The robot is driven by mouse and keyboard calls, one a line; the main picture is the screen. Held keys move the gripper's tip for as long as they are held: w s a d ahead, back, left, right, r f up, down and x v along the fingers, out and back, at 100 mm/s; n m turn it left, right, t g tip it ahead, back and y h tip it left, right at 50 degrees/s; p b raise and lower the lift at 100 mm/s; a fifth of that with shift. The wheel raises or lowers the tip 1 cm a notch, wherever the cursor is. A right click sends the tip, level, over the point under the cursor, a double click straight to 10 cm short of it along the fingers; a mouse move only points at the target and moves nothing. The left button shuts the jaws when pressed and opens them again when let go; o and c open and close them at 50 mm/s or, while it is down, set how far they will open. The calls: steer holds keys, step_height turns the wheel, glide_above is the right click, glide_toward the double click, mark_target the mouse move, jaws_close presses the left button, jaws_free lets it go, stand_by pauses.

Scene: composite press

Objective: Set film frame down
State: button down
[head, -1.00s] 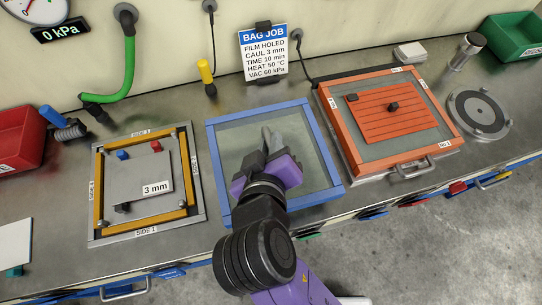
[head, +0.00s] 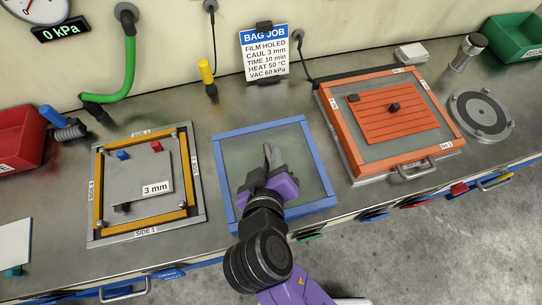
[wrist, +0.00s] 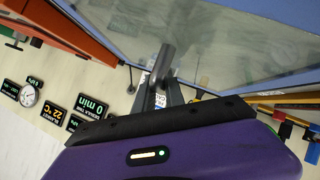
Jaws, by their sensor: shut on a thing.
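The film frame is a blue square frame (head: 321,158) around a clear film, in the middle of the head view, between the orange-rimmed unit and the yellow-railed plate. My gripper (head: 268,154) is over the film and shut on the film frame; its body hides the exact grip. In the wrist view, my fingers (wrist: 162,82) point at the film, with a blue bar of the frame (wrist: 285,12) at the upper right. The film frame is low over the steel bench, its near side by the front edge. I cannot tell whether it touches the bench.
At left is a plate with yellow rails (head: 98,190) and a grey "3 mm" caul (head: 148,170). At right is the orange frame (head: 345,140) with a handle. A yellow-topped fitting (head: 206,72) and a job card (head: 265,52) are behind.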

steer(key=c, duration=1.4)
jaws_free()
steer(key=shift+r, duration=0.1)
steer(key=v, duration=1.2)
steer(key=a+r+n+t+y, duration=0.1)
steer(key=a+r+n+y, duration=0.2)
steer(key=a+y, duration=0.4)
steer(key=s+d+f+m+h, duration=0.1)
steer(key=s+d+m+h, duration=0.1)
steer(key=d, duration=0.7)
steer(key=s+d+f+m+t+h, duration=0.1)
steer(key=s+d+f+m+h, duration=0.1)
steer(key=s+d+m, duration=0.2)
steer(key=s+d+f+m+h, duration=0.1)
steer(key=s+d+m+h, duration=0.1)
steer(key=s+d, duration=0.6)
steer(key=d+m, duration=0.1)
steer(key=d, duration=0.6)
steer(key=shift+f+m+t, duration=0.25)
steer(key=shift+m+t, duration=0.05)
steer(key=shift+t, duration=0.1)
